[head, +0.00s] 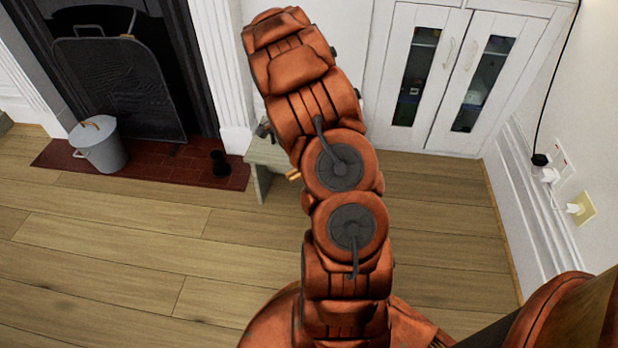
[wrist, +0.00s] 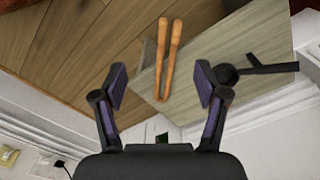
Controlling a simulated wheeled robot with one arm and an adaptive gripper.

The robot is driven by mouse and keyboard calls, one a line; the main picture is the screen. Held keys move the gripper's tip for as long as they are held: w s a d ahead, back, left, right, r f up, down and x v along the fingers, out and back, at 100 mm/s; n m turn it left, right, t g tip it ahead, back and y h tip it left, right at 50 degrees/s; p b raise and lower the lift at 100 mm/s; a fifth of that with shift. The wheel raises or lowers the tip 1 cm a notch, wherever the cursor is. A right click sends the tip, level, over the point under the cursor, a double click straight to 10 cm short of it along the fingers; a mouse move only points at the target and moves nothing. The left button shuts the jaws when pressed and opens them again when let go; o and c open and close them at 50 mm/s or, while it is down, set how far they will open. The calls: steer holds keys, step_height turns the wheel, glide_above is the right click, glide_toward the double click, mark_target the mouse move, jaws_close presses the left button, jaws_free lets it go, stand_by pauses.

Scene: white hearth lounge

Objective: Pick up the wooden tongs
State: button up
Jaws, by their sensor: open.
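The wooden tongs (wrist: 170,50) lie on a pale grey-green wooden bench top (wrist: 225,45) in the wrist view, their two long arms pointing up the picture and meeting near the bottom end. My gripper (wrist: 161,76) is open, with one finger on each side of the tongs' lower part in the picture. Neither finger touches them, and the height gap is hard to judge. In the head view my arm hides most of the bench (head: 258,172) and my gripper; a small light-wood end (head: 294,175), probably of the tongs, shows beside the arm.
A black long-handled item (wrist: 229,74) lies on the bench close to the right finger. White cabinets (head: 445,75) stand behind. A grey bucket (head: 101,148) and a dark fire screen (head: 120,85) are at the hearth, left. The wooden floor (head: 120,245) is clear at front left.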

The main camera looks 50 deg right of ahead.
steer(key=d+f+b, duration=0.1)
steer(key=f+b, duration=0.1)
steer(key=f, duration=0.5)
steer(key=d+f+m+b, duration=0.1)
steer(key=d+f+b, duration=0.1)
steer(key=f, duration=0.5)
steer(key=shift+w+d+f+b, duration=0.15)
steer(key=shift+w+f+b, duration=0.2)
steer(key=shift+w+b, duration=0.15)
jaws_close()
steer(key=shift+r, duration=0.15)
